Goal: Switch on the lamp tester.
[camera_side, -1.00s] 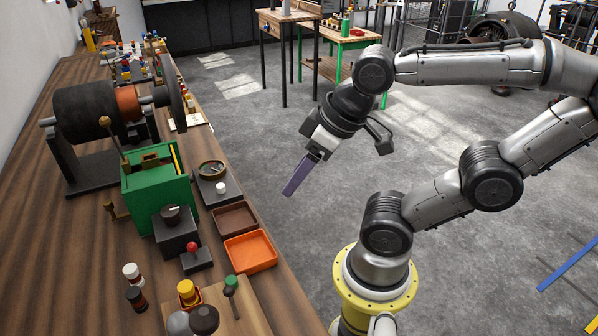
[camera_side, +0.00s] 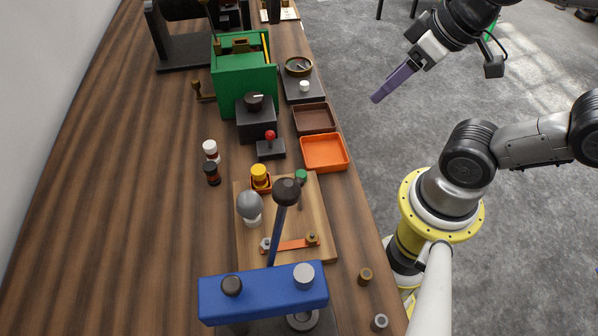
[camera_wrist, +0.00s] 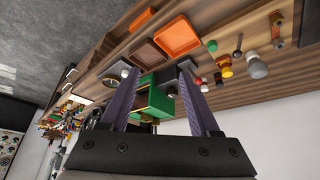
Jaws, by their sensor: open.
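No label shows which thing is the lamp tester. A wooden board (camera_side: 245,237) on the bench carries a grey bulb (camera_side: 249,205), a yellow-capped piece (camera_side: 260,174), a green-knobbed lever (camera_side: 301,176) and an orange strip (camera_side: 292,245) between two terminals. Beyond it stands a small black box with a red-ball lever (camera_side: 270,136). My gripper (camera_side: 380,97) is open and empty, in the air right of the bench, away from all of these. The wrist view shows its two purple fingers (camera_wrist: 159,72) spread, with the bulb (camera_wrist: 257,68) at upper right.
A green box (camera_side: 243,88) with a crank, a black dial box (camera_side: 257,124), an orange tray (camera_side: 324,153) and a brown tray (camera_side: 314,118) stand on the bench. A blue bar with a black-knobbed lever (camera_side: 262,292) is nearest. Bare wood lies left.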

